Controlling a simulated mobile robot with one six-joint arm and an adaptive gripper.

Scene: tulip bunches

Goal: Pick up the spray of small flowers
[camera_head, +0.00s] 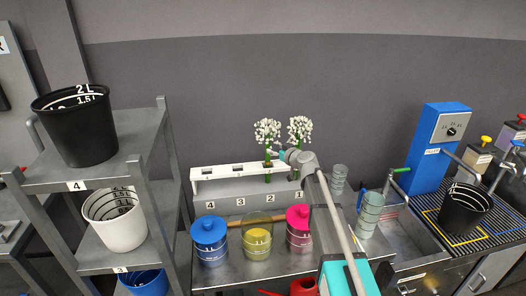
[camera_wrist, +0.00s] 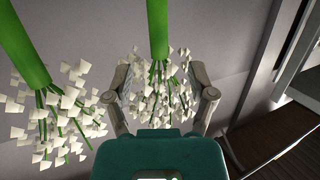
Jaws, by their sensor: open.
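Two sprays of small white flowers on green stems stand upright at the white rack: a left spray (camera_head: 267,131) and a right spray (camera_head: 300,129). My gripper (camera_head: 290,156) is at the stems, just below the flower heads, and hides part of them. In the wrist view my gripper (camera_wrist: 163,90) is open, with one spray (camera_wrist: 160,75) between its two fingers. The other spray (camera_wrist: 58,120) is outside the fingers, to the left. I cannot tell whether the fingers touch the flowers between them.
The white rack (camera_head: 225,172) stands on a steel bench behind blue (camera_head: 209,242), clear yellow (camera_head: 257,238) and pink (camera_head: 299,230) pots. A shelf with a black bucket (camera_head: 76,126) is left. Green cups (camera_head: 369,214), a sink and a blue dispenser (camera_head: 436,145) are right.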

